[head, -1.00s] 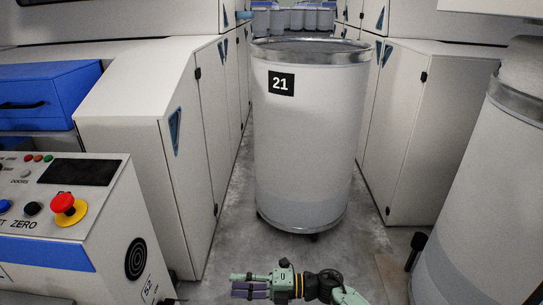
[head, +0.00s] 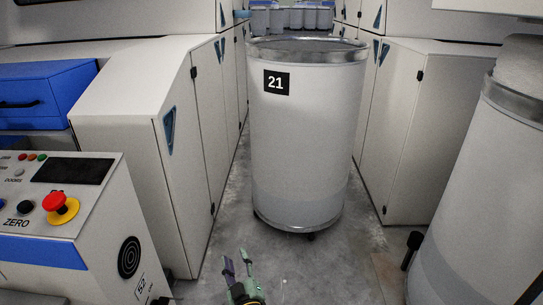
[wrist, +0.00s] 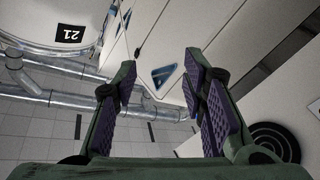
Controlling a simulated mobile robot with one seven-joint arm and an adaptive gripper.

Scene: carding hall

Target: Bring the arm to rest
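My gripper (head: 238,268) is at the bottom middle of the head view, in front of the can marked 21 and apart from it. In the wrist view my gripper (wrist: 163,88) shows two green fingers with purple pads, spread apart with nothing between them. The rest of my arm is mostly cut off by the lower edge of the head view.
A tall white can (head: 306,130) marked 21 stands in the aisle between white cabinets (head: 150,110). A control panel (head: 65,215) with a red button is at left. Another can (head: 480,200) is at right. Grey floor (head: 345,262) lies free before can 21.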

